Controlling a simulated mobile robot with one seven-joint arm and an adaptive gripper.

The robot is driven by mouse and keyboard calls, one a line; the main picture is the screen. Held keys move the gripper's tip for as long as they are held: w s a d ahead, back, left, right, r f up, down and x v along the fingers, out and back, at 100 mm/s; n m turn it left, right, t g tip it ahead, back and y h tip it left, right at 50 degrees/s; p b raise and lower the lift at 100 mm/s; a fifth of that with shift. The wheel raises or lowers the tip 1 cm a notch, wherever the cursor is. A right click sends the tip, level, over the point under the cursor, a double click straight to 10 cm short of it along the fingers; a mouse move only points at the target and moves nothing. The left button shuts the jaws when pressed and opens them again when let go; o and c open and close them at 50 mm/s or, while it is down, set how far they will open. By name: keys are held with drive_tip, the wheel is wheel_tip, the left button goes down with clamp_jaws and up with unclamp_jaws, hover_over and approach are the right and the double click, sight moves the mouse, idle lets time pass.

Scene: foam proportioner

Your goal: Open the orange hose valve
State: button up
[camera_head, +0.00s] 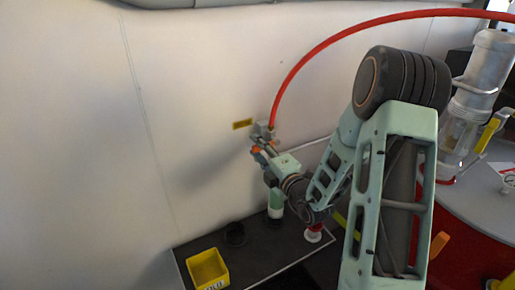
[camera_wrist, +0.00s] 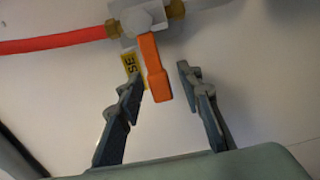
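The orange hose valve handle (camera_wrist: 154,66) shows in the wrist view as a flat orange lever hanging down from a pale valve body (camera_wrist: 141,18) with brass fittings. A red hose (camera_wrist: 50,43) joins it from the left. My gripper (camera_wrist: 161,76) is open, with one fingertip on each side of the handle's lower part; I see a gap on the right and little on the left. Contact cannot be told. In the head view the valve body (camera_head: 262,131) is at the wall, with my gripper (camera_head: 264,152) just below it, partly covering the orange handle (camera_head: 256,149).
A yellow label (camera_wrist: 131,64) is on the white wall behind the handle. Below, a dark tray (camera_head: 262,256) holds a yellow bin (camera_head: 207,270) and a green and white bottle (camera_head: 275,203). A red tank (camera_head: 470,245) with a clear cylinder stands right. The wall area left is clear.

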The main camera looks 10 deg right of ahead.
clamp_jaws()
